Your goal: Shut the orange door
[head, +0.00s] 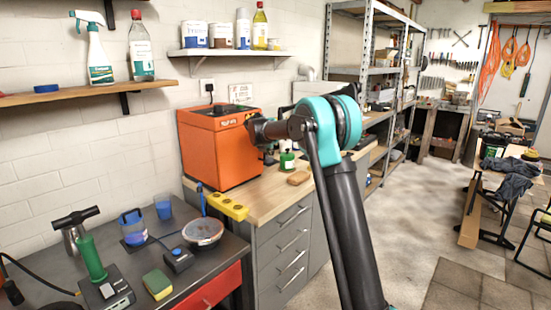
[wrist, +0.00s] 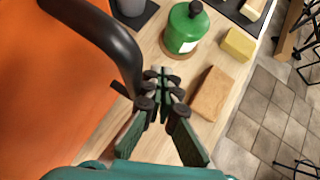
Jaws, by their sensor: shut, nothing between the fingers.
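An orange box-shaped machine (head: 215,150) stands on the wooden worktop against the wall. In the wrist view, a large orange panel (wrist: 50,90) fills the left side, with a thick black curved handle (wrist: 115,40) on it. I cannot tell whether this panel, likely the door, stands open or closed. My gripper (wrist: 160,80) is shut and empty, its fingertips just right of the handle; whether they touch it is unclear. In the head view my arm reaches to the machine's right side and hides part of it.
On the worktop (wrist: 145,45) are a green bottle (wrist: 188,28), a brown block (wrist: 212,94) and a yellow block (wrist: 238,44). A yellow strip (head: 227,206) lies at the front left. A dark bench (head: 205,268) with tools stands nearer. The floor at right is partly open.

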